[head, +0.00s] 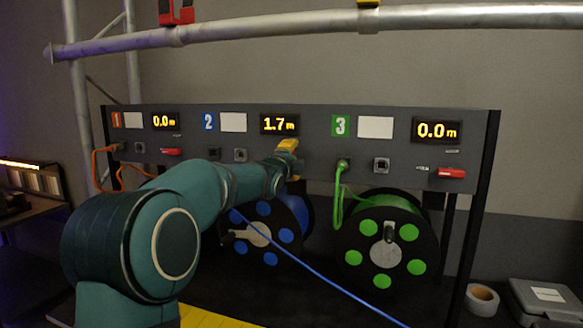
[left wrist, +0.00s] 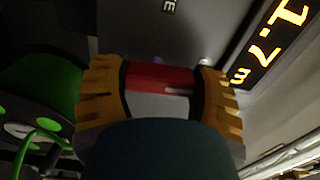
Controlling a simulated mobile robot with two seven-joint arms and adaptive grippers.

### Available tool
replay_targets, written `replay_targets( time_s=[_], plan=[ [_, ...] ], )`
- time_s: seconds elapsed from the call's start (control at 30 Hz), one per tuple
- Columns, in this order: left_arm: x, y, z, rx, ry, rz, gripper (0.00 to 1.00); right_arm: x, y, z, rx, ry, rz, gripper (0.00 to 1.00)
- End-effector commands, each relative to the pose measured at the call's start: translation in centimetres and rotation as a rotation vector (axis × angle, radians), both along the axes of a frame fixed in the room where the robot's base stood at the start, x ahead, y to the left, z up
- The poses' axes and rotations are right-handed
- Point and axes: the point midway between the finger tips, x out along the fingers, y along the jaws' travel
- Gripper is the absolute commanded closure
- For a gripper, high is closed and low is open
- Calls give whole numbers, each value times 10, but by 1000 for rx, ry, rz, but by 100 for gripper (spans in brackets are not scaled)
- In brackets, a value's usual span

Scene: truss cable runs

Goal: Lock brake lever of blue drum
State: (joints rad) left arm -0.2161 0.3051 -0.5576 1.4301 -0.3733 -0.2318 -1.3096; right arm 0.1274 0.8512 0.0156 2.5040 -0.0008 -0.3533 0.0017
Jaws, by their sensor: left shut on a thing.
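The blue drum (head: 293,212) hangs under the panel below number 2, partly hidden behind my left arm. A blue cable (head: 318,272) runs from it to the lower right. My left gripper (head: 287,150) is at the panel just below the 1.7 m display (head: 279,124). In the left wrist view its yellow fingers (left wrist: 160,85) are shut on the red brake lever (left wrist: 160,76), which lies crosswise between them. In the head view the gripper hides this lever. My right gripper is in neither view.
The panel (head: 300,115) also carries stations 1 and 3, with red levers (head: 171,152) and (head: 451,173) and 0.0 m displays. The green drum (head: 388,245) is close on the right, with a green cable (head: 338,200) plugged in above. A truss pipe (head: 300,28) crosses overhead.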

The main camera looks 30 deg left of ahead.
Motion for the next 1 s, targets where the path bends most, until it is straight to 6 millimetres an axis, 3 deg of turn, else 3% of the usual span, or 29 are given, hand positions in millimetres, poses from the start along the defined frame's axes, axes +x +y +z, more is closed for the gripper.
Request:
replay_targets(
  time_s=[0.73,0.77,0.83,1.0],
  plan=[
    [0,0,-2,85,26,0,73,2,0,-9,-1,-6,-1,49],
    [0,0,-2,84,25,0,28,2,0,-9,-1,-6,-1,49],
    [0,0,-2,85,24,0,4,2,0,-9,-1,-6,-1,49],
    [0,0,-1,84,23,0,4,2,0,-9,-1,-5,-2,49]
  ],
)
